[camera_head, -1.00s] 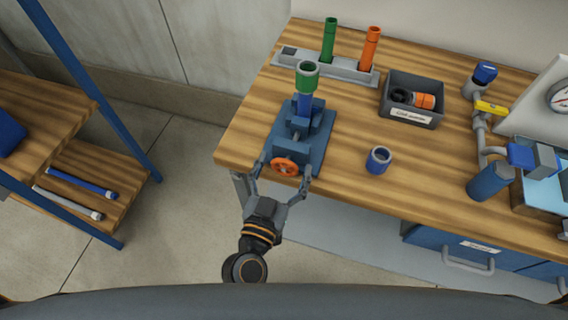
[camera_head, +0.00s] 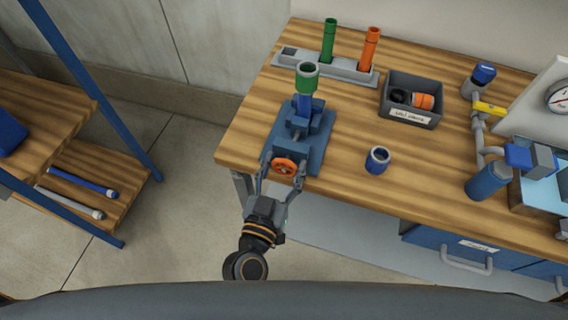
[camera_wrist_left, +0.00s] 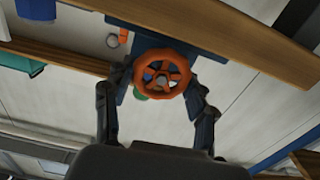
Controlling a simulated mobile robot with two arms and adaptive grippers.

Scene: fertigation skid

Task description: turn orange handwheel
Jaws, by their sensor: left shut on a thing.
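The orange handwheel (camera_head: 284,166) is on the front end of a blue vise (camera_head: 312,150) at the bench's left front edge. In the left wrist view the handwheel (camera_wrist_left: 163,73) faces the camera, with its spokes and hub visible. My left gripper (camera_head: 284,172) is shut on the handwheel, one finger on each side of the rim; its fingers (camera_wrist_left: 160,90) also show in the left wrist view. A blue pipe with a green top fitting (camera_head: 307,76) stands upright in the vise. My right gripper is not in view.
A blue-and-grey ring fitting (camera_head: 377,160) stands right of the vise. Behind are a grey parts bin (camera_head: 412,100) and a holder (camera_head: 342,70) with green and orange tubes. Pipework with a yellow-handled valve (camera_head: 490,108) is at right. A shelf (camera_head: 100,200) stands left; floor lies between.

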